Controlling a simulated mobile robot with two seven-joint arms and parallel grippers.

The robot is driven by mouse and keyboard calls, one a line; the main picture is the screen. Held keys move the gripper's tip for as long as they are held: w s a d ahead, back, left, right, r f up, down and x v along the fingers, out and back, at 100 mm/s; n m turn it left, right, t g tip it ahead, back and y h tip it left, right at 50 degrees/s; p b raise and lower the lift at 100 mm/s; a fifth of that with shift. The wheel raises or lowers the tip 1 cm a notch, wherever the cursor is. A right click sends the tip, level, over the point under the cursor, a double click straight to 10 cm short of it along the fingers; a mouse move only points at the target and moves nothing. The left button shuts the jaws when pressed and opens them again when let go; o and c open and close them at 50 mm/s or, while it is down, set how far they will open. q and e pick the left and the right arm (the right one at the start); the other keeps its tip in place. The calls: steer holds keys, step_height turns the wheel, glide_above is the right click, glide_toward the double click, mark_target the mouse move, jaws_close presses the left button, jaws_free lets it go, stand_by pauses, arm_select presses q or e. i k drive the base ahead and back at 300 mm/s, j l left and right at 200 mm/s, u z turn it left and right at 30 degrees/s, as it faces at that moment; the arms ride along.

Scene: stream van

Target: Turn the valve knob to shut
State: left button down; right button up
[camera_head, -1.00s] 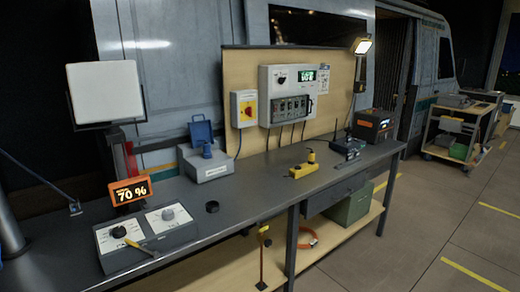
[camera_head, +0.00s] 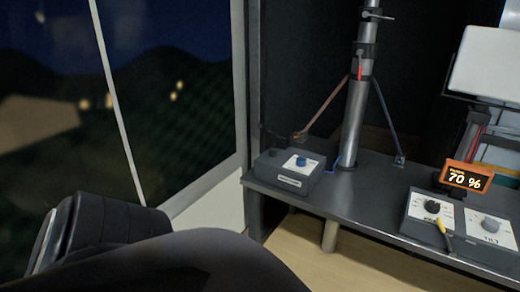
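A grey box (camera_head: 284,187) with a blue knob (camera_head: 301,162) on a white plate sits at the left end of the dark bench, by the foot of a metal mast. This blue knob may be the valve knob; its lettering is too small to read. A blue hose or cable runs from the box towards the mast foot. A black arm link of mine fills the lower left of the view. Neither of my grippers shows.
The metal mast (camera_head: 354,125) stands on the bench with slanted struts. A control box (camera_head: 444,214) with two knobs and a yellow-handled tool sits to the right, below an orange 70 % display (camera_head: 466,178). A window (camera_head: 120,90) is at left. Bare bench (camera_head: 372,193) lies between the boxes.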

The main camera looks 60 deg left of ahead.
mark_target(301, 161)
steer(key=u, duration=1.75)
